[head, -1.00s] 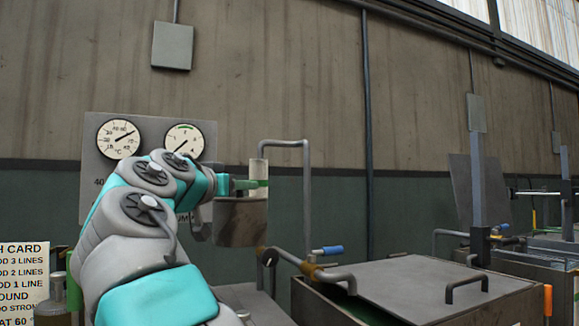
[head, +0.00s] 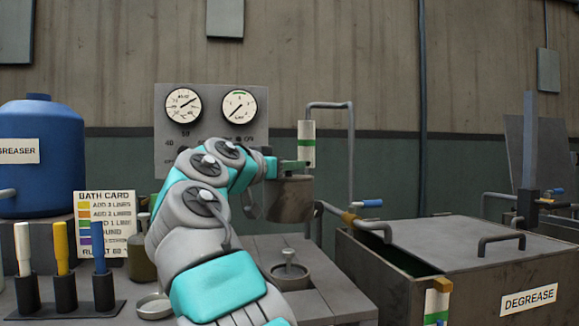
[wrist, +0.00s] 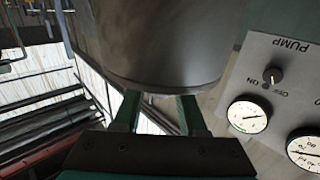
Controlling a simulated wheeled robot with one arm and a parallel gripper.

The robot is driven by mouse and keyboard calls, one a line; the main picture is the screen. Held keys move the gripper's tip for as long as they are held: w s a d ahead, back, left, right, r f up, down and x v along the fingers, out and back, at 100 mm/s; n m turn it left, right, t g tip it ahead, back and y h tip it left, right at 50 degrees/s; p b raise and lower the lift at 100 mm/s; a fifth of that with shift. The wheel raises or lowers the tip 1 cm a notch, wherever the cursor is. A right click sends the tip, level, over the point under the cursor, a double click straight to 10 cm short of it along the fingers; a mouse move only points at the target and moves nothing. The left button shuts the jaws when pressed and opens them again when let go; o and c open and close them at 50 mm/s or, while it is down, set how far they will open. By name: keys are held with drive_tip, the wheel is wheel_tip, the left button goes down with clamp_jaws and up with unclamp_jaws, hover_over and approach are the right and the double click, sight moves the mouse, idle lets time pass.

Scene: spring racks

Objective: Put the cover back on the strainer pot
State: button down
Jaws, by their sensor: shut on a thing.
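My gripper (head: 292,166) is shut on the top of a round, stained metal piece, which I take to be the cover (head: 289,200). It hangs upright below the fingers, above the bench. In the wrist view the fingers (wrist: 160,112) stand close at the edge of the cover (wrist: 160,45), and the gripped part is hidden. A low round metal pot with an upright stud in its middle, likely the strainer pot (head: 305,277), sits on the bench below the cover, clearly apart from it.
A gauge panel (head: 210,133) and a sight glass (head: 307,150) stand behind. The lidded degrease tank (head: 420,285) is at the right, with a blue-handled valve (head: 371,203). At the left are a blue drum (head: 42,165), a bath card (head: 104,222), colored markers and a shallow dish (head: 154,306).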

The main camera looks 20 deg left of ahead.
drive_tip(key=shift+f+b, duration=2.65)
drive_tip(key=shift+f, duration=0.2)
drive_tip(key=shift+f+b, duration=3.8)
drive_tip(key=shift+f, duration=0.4)
drive_tip(key=shift+r+p, duration=0.25)
drive_tip(key=shift+p, duration=0.05)
wheel_tip(320, 180, up, 7)
drive_tip(key=p, duration=0.7)
drive_tip(key=shift+r+p, duration=0.2)
drive_tip(key=shift+p, duration=0.1)
idle(0.4)
